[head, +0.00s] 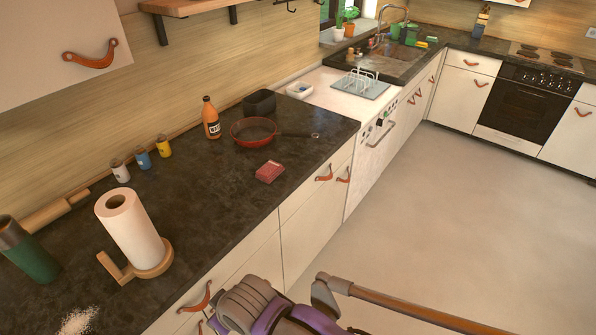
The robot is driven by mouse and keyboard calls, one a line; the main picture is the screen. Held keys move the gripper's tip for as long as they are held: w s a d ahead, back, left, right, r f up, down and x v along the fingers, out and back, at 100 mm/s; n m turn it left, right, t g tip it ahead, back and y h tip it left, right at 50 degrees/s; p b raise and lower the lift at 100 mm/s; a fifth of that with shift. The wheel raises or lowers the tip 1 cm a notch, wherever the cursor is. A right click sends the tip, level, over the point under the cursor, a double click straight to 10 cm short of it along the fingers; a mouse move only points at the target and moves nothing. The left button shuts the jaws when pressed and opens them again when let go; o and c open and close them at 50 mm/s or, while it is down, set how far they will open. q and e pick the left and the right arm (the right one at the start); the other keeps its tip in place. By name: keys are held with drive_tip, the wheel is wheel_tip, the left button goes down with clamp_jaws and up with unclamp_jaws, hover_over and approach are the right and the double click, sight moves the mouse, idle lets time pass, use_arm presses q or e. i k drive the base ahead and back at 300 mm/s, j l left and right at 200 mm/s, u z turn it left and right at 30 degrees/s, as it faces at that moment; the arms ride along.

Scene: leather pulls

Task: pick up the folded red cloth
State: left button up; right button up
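The folded red cloth (270,172) is a small red block-like stack lying flat on the dark countertop (205,215). It lies near the counter's front edge, just in front of the red frying pan (253,130), with a small gap between them. Nothing touches it from above and it is fully visible. Neither my left nor my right gripper shows in the head view.
A paper towel roll (133,232), a green cylinder (28,250) and small jars (143,160) stand left. An orange bottle (211,118) and black container (260,101) stand behind. A grey-purple object (262,305) with a brown bar, unclear, is below. Floor (470,210) is clear at right.

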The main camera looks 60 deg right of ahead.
sight(269, 171)
drive_tip(key=z, duration=1.75)
drive_tip(key=i+l, duration=0.6)
drive_tip(key=i, duration=0.15)
drive_tip(key=i+l, duration=0.55)
drive_tip(key=i, duration=0.2)
